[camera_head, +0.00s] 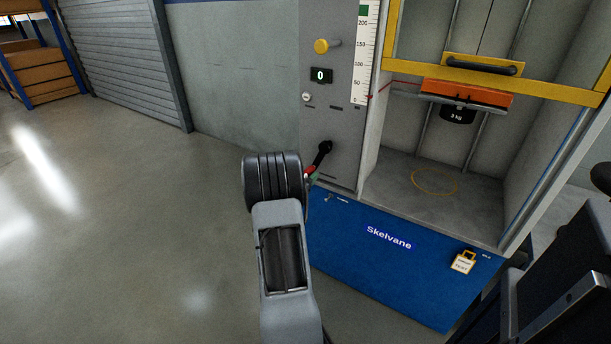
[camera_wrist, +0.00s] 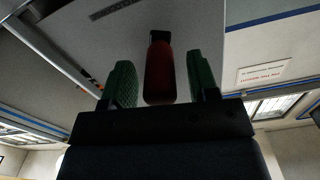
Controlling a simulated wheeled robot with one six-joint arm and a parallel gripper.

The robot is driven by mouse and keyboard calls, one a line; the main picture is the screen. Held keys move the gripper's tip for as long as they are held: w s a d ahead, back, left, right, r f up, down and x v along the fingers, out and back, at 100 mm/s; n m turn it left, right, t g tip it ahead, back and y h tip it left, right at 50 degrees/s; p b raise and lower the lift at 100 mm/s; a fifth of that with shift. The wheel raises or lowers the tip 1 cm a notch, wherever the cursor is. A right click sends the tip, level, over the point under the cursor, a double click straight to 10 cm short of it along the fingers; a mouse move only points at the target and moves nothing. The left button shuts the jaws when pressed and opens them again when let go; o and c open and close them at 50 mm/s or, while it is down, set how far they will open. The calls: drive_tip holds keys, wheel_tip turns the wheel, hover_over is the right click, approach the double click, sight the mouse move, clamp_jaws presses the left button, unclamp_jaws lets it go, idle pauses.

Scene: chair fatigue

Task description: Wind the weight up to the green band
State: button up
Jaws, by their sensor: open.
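The crank (camera_head: 322,152) is a black arm low on the grey panel, with a red handle. In the wrist view the red handle (camera_wrist: 159,75) stands between the two green finger pads of my gripper (camera_wrist: 162,80), with a gap on each side. My gripper (camera_head: 311,175) is open; my arm hides part of it in the head view. The black weight (camera_head: 458,115), marked 3 kg, hangs under an orange block (camera_head: 466,94) inside the bay. The green band (camera_head: 364,10) is at the top of the white scale (camera_head: 363,55). A red pointer line (camera_head: 384,88) meets the scale near its bottom.
A yellow bar (camera_head: 480,72) crosses the bay front. The floor at left is clear.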

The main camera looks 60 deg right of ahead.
clamp_jaws()
idle(0.3)
